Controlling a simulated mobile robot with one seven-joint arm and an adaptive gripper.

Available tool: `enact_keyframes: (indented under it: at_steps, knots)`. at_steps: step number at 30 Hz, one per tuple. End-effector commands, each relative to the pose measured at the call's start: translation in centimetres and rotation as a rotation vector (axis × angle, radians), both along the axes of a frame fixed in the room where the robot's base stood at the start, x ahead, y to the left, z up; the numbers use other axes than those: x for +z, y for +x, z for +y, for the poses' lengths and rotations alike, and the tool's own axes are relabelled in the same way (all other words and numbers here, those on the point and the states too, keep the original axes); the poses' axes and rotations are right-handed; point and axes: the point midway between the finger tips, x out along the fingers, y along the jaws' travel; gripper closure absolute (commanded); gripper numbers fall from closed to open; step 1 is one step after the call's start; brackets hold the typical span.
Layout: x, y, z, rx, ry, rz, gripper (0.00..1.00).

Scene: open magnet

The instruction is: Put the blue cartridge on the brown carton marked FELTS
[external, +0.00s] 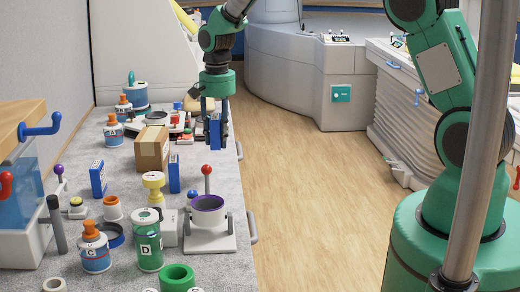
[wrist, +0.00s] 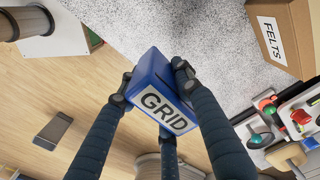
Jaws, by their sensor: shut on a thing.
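My gripper (external: 217,112) is shut on a blue cartridge (external: 214,133) near the right edge of the bench. In the wrist view, the fingers of my gripper (wrist: 155,88) close around the blue cartridge (wrist: 152,72), whose white label reads GRID. The brown carton (external: 151,150) stands on the grey bench, left of and nearer the camera than the held cartridge. In the wrist view, the carton (wrist: 291,60) is at the upper right, with FELTS on its white label. The cartridge is apart from the carton.
Two other blue boxes stand on the bench, one left of the carton (external: 98,179) and one in front of it (external: 174,172). A red-knobbed lever (external: 207,170) rises beside a purple-rimmed cup (external: 208,208). A tray of small parts (external: 178,124) lies behind the carton. Wooden floor lies right of the bench.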

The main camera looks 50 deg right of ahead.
Motion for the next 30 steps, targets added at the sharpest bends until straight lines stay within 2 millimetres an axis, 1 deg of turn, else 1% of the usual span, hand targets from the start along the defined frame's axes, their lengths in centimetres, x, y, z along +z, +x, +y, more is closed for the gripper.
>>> enact_keyframes:
  at_steps: [1,6,12,15,21,30]
  knots:
    - [1.2,0.6,0.9,0.009,0.0,0.0,0.94]
    - [3.0,2.2,3.5,0.029,0.0,0.0,0.94]
    - [4.5,3.6,6.0,0.048,0.001,-0.002,0.94]
    - [4.9,4.1,6.8,0.053,0.001,-0.002,0.94]
    - [5.3,4.4,7.7,0.06,0.001,-0.002,0.94]
    - [5.2,4.5,7.7,0.06,0.001,-0.002,0.94]
